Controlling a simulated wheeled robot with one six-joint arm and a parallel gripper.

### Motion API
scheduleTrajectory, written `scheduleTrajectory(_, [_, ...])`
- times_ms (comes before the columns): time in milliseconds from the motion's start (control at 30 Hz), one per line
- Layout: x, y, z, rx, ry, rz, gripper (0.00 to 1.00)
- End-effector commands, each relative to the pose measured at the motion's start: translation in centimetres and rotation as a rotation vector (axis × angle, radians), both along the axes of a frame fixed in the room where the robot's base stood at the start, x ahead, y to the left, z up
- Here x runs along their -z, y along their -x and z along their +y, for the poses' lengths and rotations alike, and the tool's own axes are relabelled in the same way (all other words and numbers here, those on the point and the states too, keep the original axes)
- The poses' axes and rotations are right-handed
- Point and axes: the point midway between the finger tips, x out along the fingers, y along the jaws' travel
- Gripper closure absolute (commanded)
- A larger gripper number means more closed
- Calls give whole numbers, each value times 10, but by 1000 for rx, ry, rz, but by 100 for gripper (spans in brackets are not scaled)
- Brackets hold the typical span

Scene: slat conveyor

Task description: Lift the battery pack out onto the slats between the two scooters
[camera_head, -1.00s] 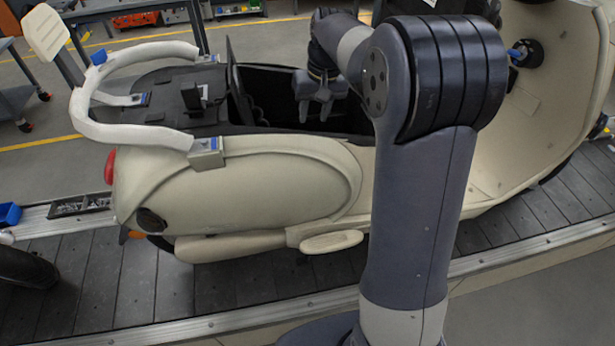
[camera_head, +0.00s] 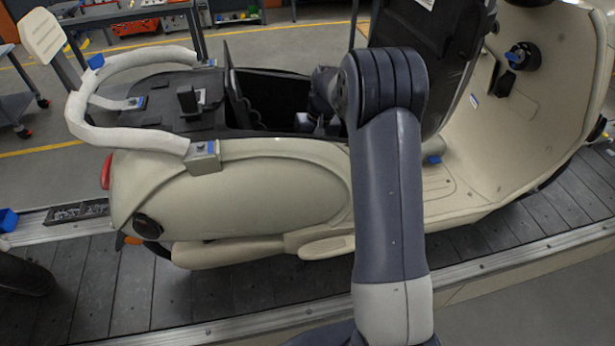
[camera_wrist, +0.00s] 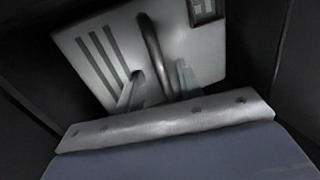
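The battery pack (camera_wrist: 215,50) shows in the wrist view as a pale grey block with dark stripes, a dark label and a curved handle (camera_wrist: 152,48). It sits inside a dark-walled bay. My gripper (camera_wrist: 160,88) is at its top, with one finger on each side of the handle and a gap between them. In the head view my gripper (camera_head: 312,124) is down in the open compartment of the cream scooter (camera_head: 240,195), mostly hidden by the rim and my arm. The battery pack is hidden there. Dark slats (camera_head: 85,275) lie at the lower left.
A dark rounded part (camera_head: 24,272), perhaps the other scooter's wheel, stands at the left edge. A white grab rail (camera_head: 120,142) rises at the scooter's rear. A dark raised panel, perhaps the seat (camera_head: 410,35), stands beyond my arm. A blue bin (camera_head: 8,219) sits at the conveyor's far edge.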

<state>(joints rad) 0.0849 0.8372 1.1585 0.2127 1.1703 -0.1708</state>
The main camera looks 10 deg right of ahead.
Motion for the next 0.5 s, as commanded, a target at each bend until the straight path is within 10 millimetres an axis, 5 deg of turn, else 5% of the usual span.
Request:
scheduleTrajectory(233, [34, -3, 6, 0, 0, 4, 65])
scheduleTrajectory(500, [42, -4, 7, 1, 0, 0, 65])
